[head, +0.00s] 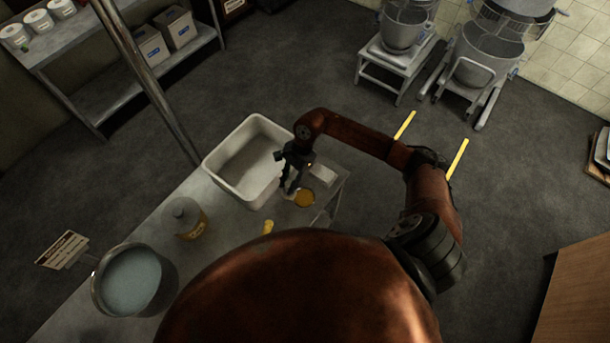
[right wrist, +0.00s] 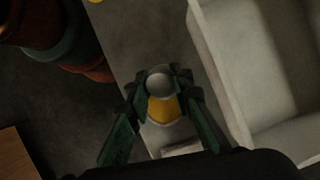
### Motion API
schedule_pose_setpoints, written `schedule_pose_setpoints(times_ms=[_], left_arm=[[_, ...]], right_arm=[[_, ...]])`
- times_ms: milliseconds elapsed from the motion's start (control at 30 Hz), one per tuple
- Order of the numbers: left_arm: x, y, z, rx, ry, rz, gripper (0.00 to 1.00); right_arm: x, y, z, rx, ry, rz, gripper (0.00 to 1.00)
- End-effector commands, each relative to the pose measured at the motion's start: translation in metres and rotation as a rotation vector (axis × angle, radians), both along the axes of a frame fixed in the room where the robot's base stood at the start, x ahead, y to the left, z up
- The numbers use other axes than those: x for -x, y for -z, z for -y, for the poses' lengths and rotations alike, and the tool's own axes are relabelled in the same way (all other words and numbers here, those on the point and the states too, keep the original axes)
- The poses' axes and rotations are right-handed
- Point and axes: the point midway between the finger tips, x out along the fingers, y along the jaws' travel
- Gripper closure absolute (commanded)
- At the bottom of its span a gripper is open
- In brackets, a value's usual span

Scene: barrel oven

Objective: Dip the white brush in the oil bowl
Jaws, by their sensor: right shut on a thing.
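My right gripper (head: 288,188) is over the table beside the white bin, pointing down, and it also shows in the right wrist view (right wrist: 157,95). It is shut on a pale, rounded thing that I take to be the white brush (right wrist: 158,83); the fingers hide much of it. The oil bowl (head: 304,198), small and filled with yellow oil, is right at the fingertips. In the right wrist view the yellow oil (right wrist: 164,111) shows between the fingers, partly behind the brush. I cannot tell whether the brush touches the oil. My left gripper is not in view.
The deep white bin (head: 222,174) stands close beside the gripper. A bottle (head: 186,218), a pot with pale blue content (head: 132,281) and a small yellow thing (head: 268,227) are on the table. A pale block (head: 323,174) lies near the table's far corner.

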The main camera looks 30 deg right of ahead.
Motion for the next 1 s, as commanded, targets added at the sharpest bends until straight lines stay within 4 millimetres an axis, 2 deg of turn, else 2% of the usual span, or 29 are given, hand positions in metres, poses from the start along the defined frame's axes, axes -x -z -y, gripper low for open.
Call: schedule_pose_setpoints(times_ms=[33,100,300,400,667,1000], left_arm=[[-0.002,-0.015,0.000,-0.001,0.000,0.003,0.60],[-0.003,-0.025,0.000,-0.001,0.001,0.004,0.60],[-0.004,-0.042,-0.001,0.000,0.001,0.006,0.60],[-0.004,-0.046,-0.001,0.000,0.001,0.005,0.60],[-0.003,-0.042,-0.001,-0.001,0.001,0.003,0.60],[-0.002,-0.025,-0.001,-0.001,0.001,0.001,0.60]], right_arm=[[0.004,-0.001,0.008,-0.002,0.100,-0.006,0.99],[0.004,0.004,0.019,-0.001,0.236,-0.005,0.99],[0.007,0.016,0.048,0.000,0.517,-0.002,0.99],[0.009,0.020,0.056,0.001,0.586,-0.002,0.99],[0.009,0.030,0.060,-0.001,0.621,-0.001,0.99],[0.009,0.062,0.059,-0.001,0.620,-0.003,0.99]])
